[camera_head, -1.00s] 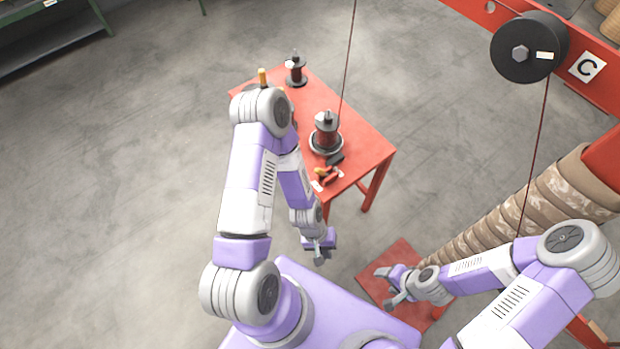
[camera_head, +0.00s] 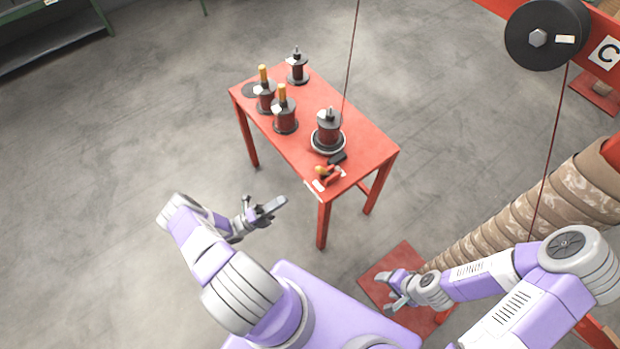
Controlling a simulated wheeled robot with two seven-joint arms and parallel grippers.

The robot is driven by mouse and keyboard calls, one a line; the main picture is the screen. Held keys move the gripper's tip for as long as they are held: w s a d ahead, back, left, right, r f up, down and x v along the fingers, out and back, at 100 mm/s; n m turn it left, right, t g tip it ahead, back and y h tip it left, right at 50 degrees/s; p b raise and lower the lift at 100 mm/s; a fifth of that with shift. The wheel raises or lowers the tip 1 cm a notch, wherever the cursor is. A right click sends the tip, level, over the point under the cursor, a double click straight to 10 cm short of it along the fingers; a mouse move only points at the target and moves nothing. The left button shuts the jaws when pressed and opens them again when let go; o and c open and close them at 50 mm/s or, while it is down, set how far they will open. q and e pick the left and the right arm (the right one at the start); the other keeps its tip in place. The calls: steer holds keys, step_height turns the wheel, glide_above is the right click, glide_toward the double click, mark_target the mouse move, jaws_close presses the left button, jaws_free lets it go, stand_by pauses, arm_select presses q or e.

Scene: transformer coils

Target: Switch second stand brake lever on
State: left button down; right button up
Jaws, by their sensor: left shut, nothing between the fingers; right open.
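A red table (camera_head: 363,142) stands in the middle with several coil stands on it. Two with yellow-topped posts are a left one (camera_head: 265,98) and one beside it (camera_head: 284,112). A dark-topped one (camera_head: 297,68) stands at the far end, and another dark-topped one (camera_head: 327,132) sits nearer the front on a pale ring. A small red and yellow part (camera_head: 325,173) and a black part (camera_head: 338,158) lie at the near corner. I cannot tell which is a brake lever. My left gripper (camera_head: 278,205) is shut and empty, left of the table. My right gripper (camera_head: 388,285) is open above a red floor plate.
A dark reel (camera_head: 541,38) hangs on a red frame marked C (camera_head: 605,53) at the upper right, with a wire running down.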

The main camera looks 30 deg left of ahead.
arm_select(q)
steer(key=shift+s+a+r+n+t, duration=0.1)
steer(key=shift+s+a+n+t, duration=0.05)
steer(key=shift+a+n+t, duration=0.3)
steer(key=shift+y, duration=0.3)
glide_toward(324, 172)
steer(key=a+x, duration=0.1)
steer(key=x, duration=0.4)
steer(key=shift+w+d+r+p, duration=0.15)
steer(key=shift+w+r+p, duration=0.1)
steer(key=shift+p, duration=0.2)
steer(key=shift+r, duration=0.1)
